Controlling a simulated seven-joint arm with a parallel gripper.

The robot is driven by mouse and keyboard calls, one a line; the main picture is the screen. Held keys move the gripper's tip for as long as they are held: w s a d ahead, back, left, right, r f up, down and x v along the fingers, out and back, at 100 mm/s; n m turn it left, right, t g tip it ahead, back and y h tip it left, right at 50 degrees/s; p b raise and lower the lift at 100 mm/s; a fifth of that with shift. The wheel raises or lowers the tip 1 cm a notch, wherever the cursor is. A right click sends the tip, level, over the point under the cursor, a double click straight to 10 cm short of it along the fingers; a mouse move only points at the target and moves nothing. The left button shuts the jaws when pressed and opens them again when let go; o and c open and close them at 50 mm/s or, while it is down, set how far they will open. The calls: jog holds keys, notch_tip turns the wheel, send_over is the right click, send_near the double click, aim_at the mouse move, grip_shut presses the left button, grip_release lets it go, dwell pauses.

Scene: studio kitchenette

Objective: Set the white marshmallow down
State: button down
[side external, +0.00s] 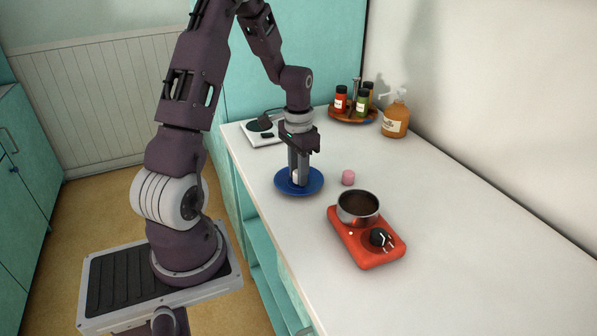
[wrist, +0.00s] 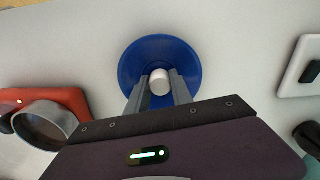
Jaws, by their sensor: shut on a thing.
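The white marshmallow (wrist: 160,82) is between the two fingers of my gripper (wrist: 158,92) in the wrist view. In the side view my gripper (side external: 298,178) points straight down over a blue plate (side external: 313,187), with a sliver of the marshmallow (side external: 295,178) showing between the fingers. The blue plate also shows in the wrist view (wrist: 185,52), around and behind the marshmallow. My gripper is shut on the marshmallow, low over the plate. I cannot tell whether the marshmallow touches the plate.
A pink marshmallow (side external: 348,177) stands on the counter (side external: 450,220) right of the plate. A pot (side external: 357,208) sits on a red burner (side external: 375,255) nearer the front. A spice tray (side external: 352,118), a soap bottle (side external: 396,118) and a white appliance (side external: 258,137) are at the back. The right counter is clear.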

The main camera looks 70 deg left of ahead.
jog(key=shift+f, duration=0.15)
jog(key=c, duration=1.1)
grip_release()
jog(key=d+r, duration=0.4)
jog(key=r, duration=1.1)
jog(key=s+d+r+t, duration=0.2)
jog(key=s+d, duration=0.2)
jog(key=d, duration=0.2)
jog(key=s+d+r+m+t, duration=0.1)
jog(key=s+d+r, duration=0.1)
jog(key=s+d, duration=0.3)
jog(key=s+d+r+t, duration=0.2)
jog(key=s+d, duration=0.3)
jog(key=d, duration=0.4)
jog(key=shift+s+m+t, duration=0.15)
jog(key=shift+m+t, duration=0.15)
jog(key=shift+m, duration=0.1)
